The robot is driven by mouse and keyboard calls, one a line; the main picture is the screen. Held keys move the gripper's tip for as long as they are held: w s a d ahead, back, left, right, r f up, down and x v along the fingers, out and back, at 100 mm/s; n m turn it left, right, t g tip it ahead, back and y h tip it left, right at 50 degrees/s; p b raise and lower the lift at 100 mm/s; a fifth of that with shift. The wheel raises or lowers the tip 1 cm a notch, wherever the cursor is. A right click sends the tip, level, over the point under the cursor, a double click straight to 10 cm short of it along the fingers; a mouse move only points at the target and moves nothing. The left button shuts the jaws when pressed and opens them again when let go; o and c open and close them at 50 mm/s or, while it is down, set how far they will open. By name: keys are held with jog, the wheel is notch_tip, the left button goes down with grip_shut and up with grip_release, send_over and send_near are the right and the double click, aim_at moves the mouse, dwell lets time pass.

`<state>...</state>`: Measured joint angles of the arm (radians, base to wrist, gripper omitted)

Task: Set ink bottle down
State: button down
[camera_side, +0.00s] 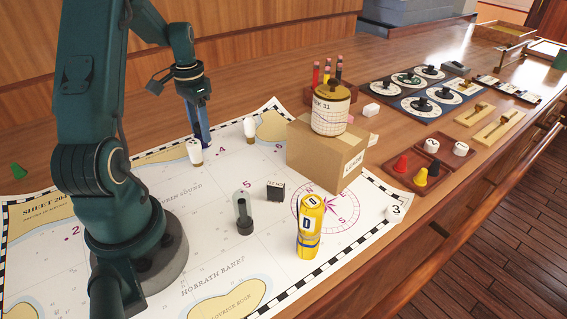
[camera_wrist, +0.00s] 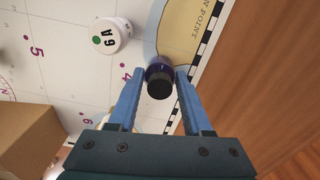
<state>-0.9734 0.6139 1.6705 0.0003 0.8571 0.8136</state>
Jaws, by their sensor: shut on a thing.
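My gripper (camera_side: 203,142) points down over the far edge of the chart (camera_side: 165,190), near the tan patch by number 4. In the wrist view, its two blue fingers (camera_wrist: 159,82) are shut on the ink bottle (camera_wrist: 158,68), a small dark purple-blue bottle with a black cap (camera_wrist: 160,88). The bottle sits between the fingertips, with the number 4 mark beside it. In the side view I cannot make out the bottle clearly at the fingertips. I cannot tell whether its base touches the chart.
A white round piece with a green dot (camera_wrist: 112,36) stands near the bottle. White-topped pieces (camera_side: 194,152) (camera_side: 250,128) stand near my gripper. A cardboard box (camera_side: 325,158) carries a jar (camera_side: 330,108). Bare wood lies beyond the chart.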

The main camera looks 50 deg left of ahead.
jog(key=shift+r, duration=0.1)
notch_tip(320, 180, up, 15)
jog(key=w+d+m, duration=0.3)
jog(key=d+m, duration=0.2)
jog(key=d, duration=0.8)
jog(key=w+d+m, duration=0.3)
jog(key=d+m, duration=0.2)
jog(key=d, duration=0.9)
jog(key=s+d+m, duration=0.8)
jog(key=s+d, duration=0.6)
jog(key=d, duration=0.1)
jog(key=shift+w+f, duration=0.1)
jog(key=shift+f, duration=7.35)
jog(key=shift+a+f, duration=0.1)
jog(key=shift+f, duration=0.05)
